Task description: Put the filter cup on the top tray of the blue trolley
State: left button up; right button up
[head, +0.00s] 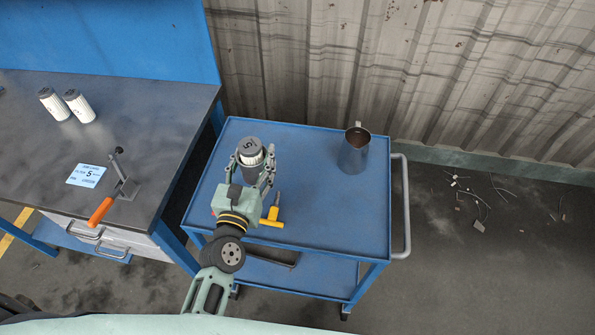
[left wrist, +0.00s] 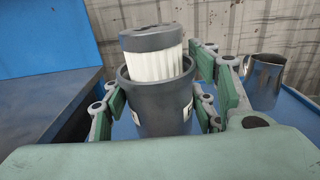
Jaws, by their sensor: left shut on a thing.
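The filter cup (left wrist: 152,108) is a dark grey cup. A white pleated filter with a dark cap (left wrist: 155,58) stands in it, its upper part above the rim. In the head view the filter (head: 250,152) hides most of the cup. My left gripper (head: 254,171) is shut on the cup, one finger on each side, and holds it upright. The cup is over the left part of the blue trolley's top tray (head: 325,215). I cannot tell whether its base touches the tray. My right gripper is not in view.
A metal jug (head: 354,152) stands on the tray's right half; a yellow-handled tool (head: 271,217) lies near its front edge. The workbench (head: 140,110) at left holds two white filters, a blue card (head: 87,175) and an orange-handled clamp (head: 103,208). The tray's front right is clear.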

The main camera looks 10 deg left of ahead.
pick_arm(q)
jog(key=w+a+f+b, duration=0.1)
jog(key=w+f+b, duration=0.2)
jog(key=w+b, duration=0.1)
jog(key=w+f+b, duration=0.4)
jog(key=w, duration=0.2)
jog(key=w+a+f+b, duration=0.1)
jog(key=w+f+b, duration=0.2)
jog(key=w+b, duration=0.2)
jog(key=shift+w+a+f, duration=0.3)
jog(key=shift+a+f, duration=0.05)
jog(key=shift+r, duration=0.1)
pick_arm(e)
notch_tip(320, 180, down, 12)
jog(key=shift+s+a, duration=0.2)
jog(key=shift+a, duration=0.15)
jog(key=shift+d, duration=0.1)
